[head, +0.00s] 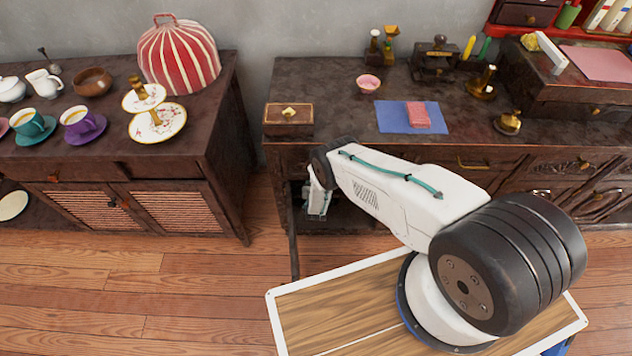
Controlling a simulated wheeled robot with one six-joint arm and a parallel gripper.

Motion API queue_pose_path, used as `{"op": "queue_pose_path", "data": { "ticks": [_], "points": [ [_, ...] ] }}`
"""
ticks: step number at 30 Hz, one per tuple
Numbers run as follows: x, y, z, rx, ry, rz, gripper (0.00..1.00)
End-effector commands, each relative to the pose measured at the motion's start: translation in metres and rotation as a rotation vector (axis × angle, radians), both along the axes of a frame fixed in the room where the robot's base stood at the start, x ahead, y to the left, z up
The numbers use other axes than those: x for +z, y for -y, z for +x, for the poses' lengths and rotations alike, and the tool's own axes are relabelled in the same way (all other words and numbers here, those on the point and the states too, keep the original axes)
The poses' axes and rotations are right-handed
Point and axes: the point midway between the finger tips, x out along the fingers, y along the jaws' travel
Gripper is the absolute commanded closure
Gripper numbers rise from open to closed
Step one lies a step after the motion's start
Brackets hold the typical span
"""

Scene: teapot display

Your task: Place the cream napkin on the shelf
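I cannot make out a cream napkin in the head view. A folded pink-red cloth (418,115) lies on a blue mat (387,117) on the right cabinet's top. My gripper (317,212) points down in front of the open shelf space (345,218) at the right cabinet's lower left. My own arm covers part of that space and its right side. The fingers are small and partly hidden, so I cannot tell whether they are open or hold anything.
A wooden box (288,120) stands at the right cabinet's (335,98) front left corner, above my gripper. The left cabinet (215,130) carries cups, plates and a red-striped tea cosy (177,55). Bare wooden floor (130,285) lies in front of it.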

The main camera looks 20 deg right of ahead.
Motion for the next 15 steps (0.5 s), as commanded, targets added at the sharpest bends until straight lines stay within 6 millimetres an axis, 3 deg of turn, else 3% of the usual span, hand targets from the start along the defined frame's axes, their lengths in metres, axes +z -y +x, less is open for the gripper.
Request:
{"op": "queue_pose_path", "data": {
  "ticks": [5, 6, 8, 15],
  "points": [
    [-0.0005, -0.0004, -0.0001, 0.0, 0.0, -0.001, 0.72],
    [-0.0005, -0.0005, -0.0002, 0.0, 0.0, -0.001, 0.43],
    [-0.0005, -0.0005, -0.0002, 0.0, 0.0, -0.001, 0.27],
    [-0.0003, -0.0003, -0.0002, 0.0, 0.0, 0.0, 0.24]
  ]
}}
